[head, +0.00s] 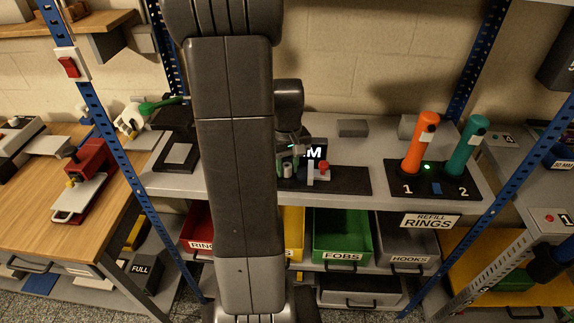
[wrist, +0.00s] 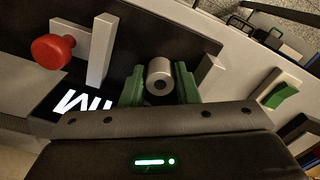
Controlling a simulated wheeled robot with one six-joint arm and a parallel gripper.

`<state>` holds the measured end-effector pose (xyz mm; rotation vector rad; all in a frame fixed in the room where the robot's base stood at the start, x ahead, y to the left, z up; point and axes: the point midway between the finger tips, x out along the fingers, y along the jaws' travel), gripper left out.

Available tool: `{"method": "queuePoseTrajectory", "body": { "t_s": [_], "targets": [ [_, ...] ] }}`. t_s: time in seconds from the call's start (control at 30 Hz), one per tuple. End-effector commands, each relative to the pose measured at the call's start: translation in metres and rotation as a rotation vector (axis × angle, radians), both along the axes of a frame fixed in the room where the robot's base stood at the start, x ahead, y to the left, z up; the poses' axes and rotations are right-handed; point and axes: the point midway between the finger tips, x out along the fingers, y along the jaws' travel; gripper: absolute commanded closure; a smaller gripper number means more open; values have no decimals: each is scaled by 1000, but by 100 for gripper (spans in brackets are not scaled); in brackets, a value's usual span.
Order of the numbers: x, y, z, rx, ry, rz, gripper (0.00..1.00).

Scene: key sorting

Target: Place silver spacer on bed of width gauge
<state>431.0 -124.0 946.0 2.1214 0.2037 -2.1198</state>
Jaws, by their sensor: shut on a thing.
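The silver spacer (wrist: 160,76), a short cylinder with a dark hole in its end, is between the green fingertips of my gripper (wrist: 160,88) in the wrist view. My gripper is shut on it. The width gauge (wrist: 100,50) has an upright pale plate, a red knob (wrist: 54,50) and a lit display reading M, partly covered by my gripper. A second pale upright (wrist: 211,72) stands right of the spacer. In the head view the gauge's red knob (head: 324,167) is just right of my gripper (head: 287,162). I cannot tell whether the spacer touches the gauge bed.
An orange cylinder (head: 421,142) and a teal one (head: 465,147) stand in a black holder on the right of the grey shelf. A green FOBS bin (head: 342,240) and other bins sit below. A blue post (head: 110,150) rises left. My arm hides the shelf's centre-left.

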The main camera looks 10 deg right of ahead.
Motion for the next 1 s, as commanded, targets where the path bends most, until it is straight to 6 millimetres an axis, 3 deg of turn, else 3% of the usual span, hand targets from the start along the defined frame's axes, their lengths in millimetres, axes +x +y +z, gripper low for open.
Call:
{"method": "queuePoseTrajectory", "body": {
  "t_s": [0.03,0.07,0.13,0.17,0.57,1.0],
  "targets": [
    [0,0,-3,0,1,0,94],
    [0,0,-2,0,0,0,66],
    [0,0,-2,0,0,0,52],
    [0,0,-2,0,0,0,50],
    [1,0,8,0,-3,0,50],
    [0,0,96,0,-4,0,50]
  ]
}}
